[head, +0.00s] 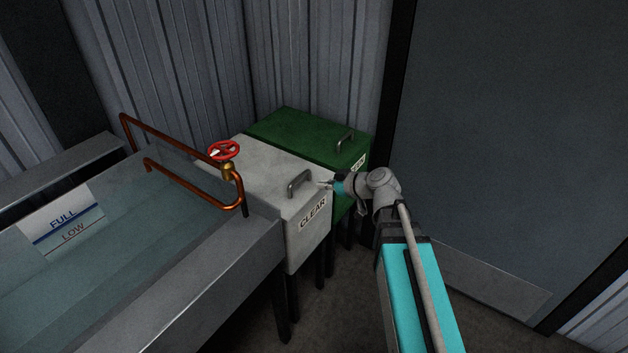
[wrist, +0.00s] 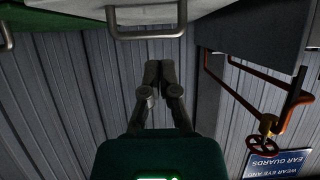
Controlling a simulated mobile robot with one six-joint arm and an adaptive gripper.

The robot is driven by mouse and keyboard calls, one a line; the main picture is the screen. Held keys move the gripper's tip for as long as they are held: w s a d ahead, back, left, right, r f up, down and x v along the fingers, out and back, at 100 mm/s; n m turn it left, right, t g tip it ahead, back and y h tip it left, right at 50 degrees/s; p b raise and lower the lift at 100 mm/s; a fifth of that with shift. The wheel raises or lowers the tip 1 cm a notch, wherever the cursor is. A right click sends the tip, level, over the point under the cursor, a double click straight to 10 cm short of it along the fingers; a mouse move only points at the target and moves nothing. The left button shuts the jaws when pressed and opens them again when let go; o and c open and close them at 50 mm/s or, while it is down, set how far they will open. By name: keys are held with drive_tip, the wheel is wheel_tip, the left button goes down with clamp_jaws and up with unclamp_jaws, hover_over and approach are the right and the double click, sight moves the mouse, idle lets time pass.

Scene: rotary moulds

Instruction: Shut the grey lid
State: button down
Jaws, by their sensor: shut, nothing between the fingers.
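The grey lid (head: 268,170) lies flat on top of the bin marked CLEAR (head: 311,222) in the head view, and I see no gap under it. Its metal handle (head: 299,183) is near the front right edge. In the wrist view the lid (wrist: 160,14) and its handle (wrist: 146,34) show at the top edge. My gripper (head: 324,184) is just right of the handle, by the lid's right edge. In the wrist view my gripper (wrist: 156,66) has its fingers together and empty, apart from the handle in the picture. I cannot tell whether it touches the lid.
A green lidded bin (head: 307,137) stands behind the grey one. A water tank (head: 140,250) is on the left, with a copper pipe (head: 178,158) and red valve wheel (head: 224,150) beside the grey lid. A dark door (head: 510,150) is on the right.

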drive_tip(key=shift+s+d+f+b, duration=0.35)
drive_tip(key=shift+s+d, duration=0.3)
drive_tip(key=shift+d, duration=0.25)
drive_tip(key=shift+s+d+f+b, duration=0.25)
drive_tip(key=shift+s+d+f, duration=0.15)
drive_tip(key=shift+s+d, duration=0.35)
drive_tip(key=shift+w+d, duration=0.1)
